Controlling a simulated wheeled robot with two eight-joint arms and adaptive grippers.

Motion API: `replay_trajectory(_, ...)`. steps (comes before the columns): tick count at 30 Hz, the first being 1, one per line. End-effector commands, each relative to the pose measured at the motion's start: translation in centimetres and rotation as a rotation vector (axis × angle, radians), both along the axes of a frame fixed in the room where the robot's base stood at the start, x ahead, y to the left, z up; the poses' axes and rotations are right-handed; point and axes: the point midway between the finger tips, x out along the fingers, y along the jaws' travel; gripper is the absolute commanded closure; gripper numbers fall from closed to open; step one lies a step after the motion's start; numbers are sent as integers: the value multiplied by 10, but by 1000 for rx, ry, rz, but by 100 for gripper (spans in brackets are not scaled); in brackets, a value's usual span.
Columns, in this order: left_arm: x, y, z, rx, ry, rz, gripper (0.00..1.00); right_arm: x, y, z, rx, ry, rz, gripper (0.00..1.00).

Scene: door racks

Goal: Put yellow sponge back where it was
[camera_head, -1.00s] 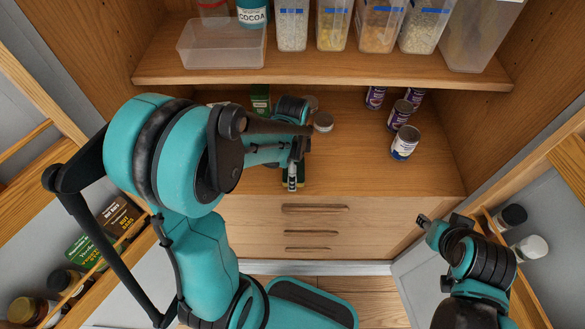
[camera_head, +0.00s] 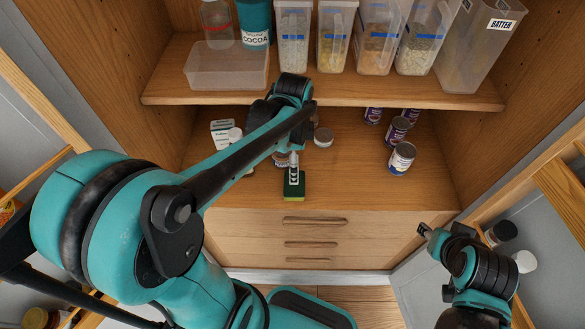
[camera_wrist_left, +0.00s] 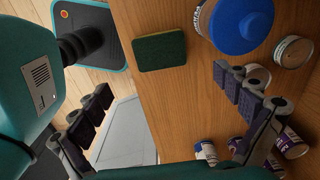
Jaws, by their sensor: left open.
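The sponge (camera_head: 294,188), dark green on top with a thin yellow edge, lies flat near the front edge of the lower shelf. It also shows in the left wrist view (camera_wrist_left: 159,51). My left gripper (camera_head: 293,162) is just above and behind it in the head view, overlapping its far part. In the left wrist view its two fingers (camera_wrist_left: 165,88) are spread wide with nothing between them, and the sponge is apart from them. My right gripper (camera_head: 425,231) is low at the right, away from the sponge; its fingers are too small to read.
A blue-lidded container (camera_wrist_left: 240,22) stands close to the sponge, with small cans (camera_wrist_left: 293,51) beside it. Several cans (camera_head: 402,158) stand on the shelf's right side. The upper shelf (camera_head: 330,92) overhangs behind. The shelf right of the sponge is clear.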

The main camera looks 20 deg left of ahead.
Motion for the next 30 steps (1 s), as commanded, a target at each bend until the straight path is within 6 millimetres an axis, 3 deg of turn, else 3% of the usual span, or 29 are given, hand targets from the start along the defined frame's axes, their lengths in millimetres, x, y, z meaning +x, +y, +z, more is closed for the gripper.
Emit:
replay_trajectory(5,-18,-6,16,-9,-106,194,0,0,0,0,0,0,0,60)
replay_trajectory(10,-42,-13,33,-66,-264,492,0,0,0,0,0,0,0,60)
replay_trajectory(18,-71,-22,43,-248,-469,917,0,0,0,0,0,0,0,60)
replay_trajectory(24,-80,-25,44,-348,-532,1075,0,0,0,0,0,0,0,60)
replay_trajectory(30,-81,-25,44,-368,-541,1105,0,0,0,0,0,0,0,60)
